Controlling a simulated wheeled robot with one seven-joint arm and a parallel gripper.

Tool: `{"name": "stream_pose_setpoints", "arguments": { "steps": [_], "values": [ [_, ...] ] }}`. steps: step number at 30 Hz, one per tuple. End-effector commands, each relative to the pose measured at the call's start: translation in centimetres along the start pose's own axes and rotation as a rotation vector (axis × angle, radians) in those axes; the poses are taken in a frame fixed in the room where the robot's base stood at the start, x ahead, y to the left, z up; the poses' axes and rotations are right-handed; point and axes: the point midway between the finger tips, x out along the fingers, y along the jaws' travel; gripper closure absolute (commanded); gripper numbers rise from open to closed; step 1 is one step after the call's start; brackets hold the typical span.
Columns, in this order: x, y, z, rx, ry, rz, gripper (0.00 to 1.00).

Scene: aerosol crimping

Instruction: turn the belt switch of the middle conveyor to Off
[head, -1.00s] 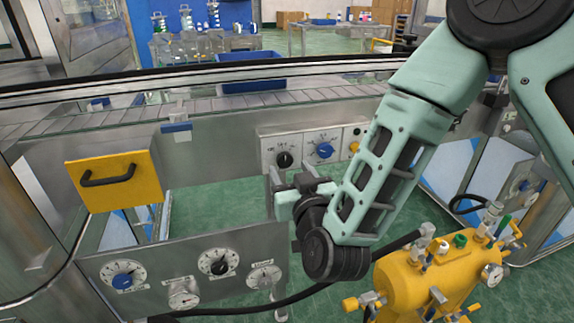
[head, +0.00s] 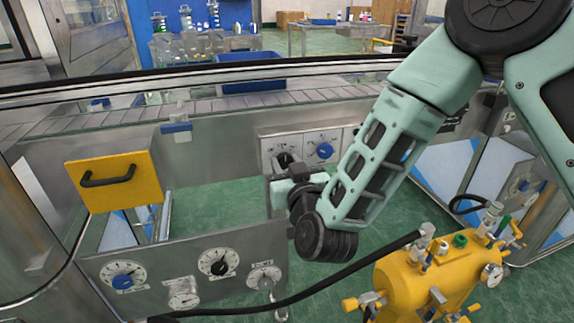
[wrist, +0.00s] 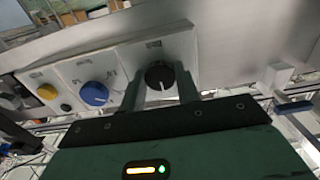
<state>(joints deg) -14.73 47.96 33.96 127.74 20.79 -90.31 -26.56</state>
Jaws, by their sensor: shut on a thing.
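A black knob (head: 283,159) sits at the left end of the control panel on the middle conveyor's side. In the head view it is partly covered by my gripper (head: 287,171). In the wrist view the black knob (wrist: 160,74) stands between the two fingers of my gripper (wrist: 160,82), which are shut on its sides. A white pointer mark on the knob points down in that picture. Its dial lettering is too small to read. A blue knob (head: 323,150) is beside it on the same panel; it also shows in the wrist view (wrist: 94,93).
A yellow button (wrist: 47,92) and a small black one (wrist: 66,107) are on the panel. A lower panel (head: 190,262) with several dials is closer to me.

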Motion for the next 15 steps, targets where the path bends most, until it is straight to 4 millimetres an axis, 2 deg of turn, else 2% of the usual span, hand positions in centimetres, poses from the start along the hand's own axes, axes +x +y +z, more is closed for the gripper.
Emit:
{"name": "stream_pose_setpoints", "arguments": {
  "steps": [8, 15],
  "values": [
    [-0.05, -0.08, 0.02, -0.099, 0.001, -0.002, 0.91],
    [-0.08, -0.14, -0.02, -0.286, 0.003, -0.003, 0.91]
  ]
}}
